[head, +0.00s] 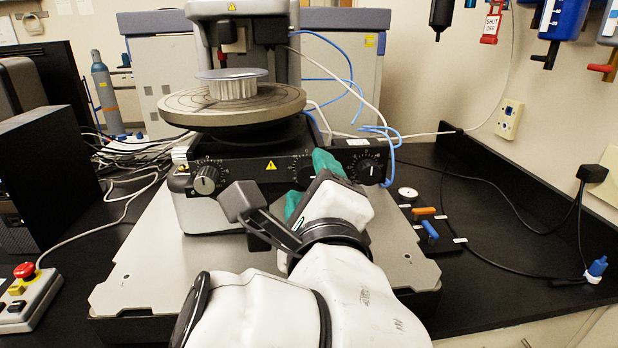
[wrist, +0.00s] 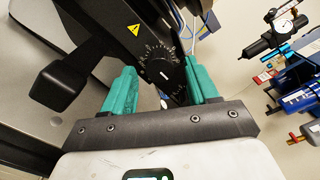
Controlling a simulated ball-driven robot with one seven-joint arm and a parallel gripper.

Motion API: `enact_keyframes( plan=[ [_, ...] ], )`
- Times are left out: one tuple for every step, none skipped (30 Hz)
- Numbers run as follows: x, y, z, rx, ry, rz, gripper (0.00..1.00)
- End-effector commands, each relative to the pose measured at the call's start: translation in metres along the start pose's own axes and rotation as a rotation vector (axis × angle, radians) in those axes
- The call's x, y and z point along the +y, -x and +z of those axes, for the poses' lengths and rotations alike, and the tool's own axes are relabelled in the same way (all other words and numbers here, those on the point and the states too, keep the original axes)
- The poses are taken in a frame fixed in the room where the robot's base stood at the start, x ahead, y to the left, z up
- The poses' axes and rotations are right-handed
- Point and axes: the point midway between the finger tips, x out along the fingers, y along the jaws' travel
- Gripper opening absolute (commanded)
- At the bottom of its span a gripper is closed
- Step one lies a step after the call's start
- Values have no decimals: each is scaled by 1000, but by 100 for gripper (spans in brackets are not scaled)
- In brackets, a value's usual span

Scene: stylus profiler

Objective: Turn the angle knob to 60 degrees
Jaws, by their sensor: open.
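I cannot read which one is labelled angle. My gripper (head: 309,184) has green fingers and is open in front of the middle knob, partly covering it. In the wrist view, my gripper (wrist: 160,68) frames the middle knob (wrist: 163,72) between its spread fingers. The fingers appear apart from the knob. Its white pointer line shows, but the scale numbers are too small to read.
A round stage (head: 230,105) with a silver disc-shaped part (head: 235,85) stands above the panel. A small gauge (head: 407,193) and orange and blue valve handles (head: 427,222) lie at right. A red emergency button (head: 24,270) is at far left. Blue tubes (head: 375,140) hang behind the right knob.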

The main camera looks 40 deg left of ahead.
Motion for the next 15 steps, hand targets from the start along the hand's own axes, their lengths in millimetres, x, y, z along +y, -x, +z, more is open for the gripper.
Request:
enact_keyframes(
  plan=[
    [1,6,0,-1,1,-1,59],
    [1,10,0,0,2,0,59],
    [1,14,-1,0,2,-1,59],
    [1,17,-1,0,2,-1,59],
    [1,20,-1,0,2,0,59],
    [1,25,0,0,2,-1,59],
    [1,28,0,-1,2,-1,59],
    [1,31,0,0,2,-1,59],
    [1,36,0,0,2,0,59],
    [1,39,0,0,2,0,59],
    [1,42,-1,0,2,-1,59],
    [1,47,-1,0,2,-1,59],
    [1,50,-1,0,2,0,59],
    [1,53,-1,0,2,-1,59],
    [1,57,0,0,1,-1,59]
  ],
)
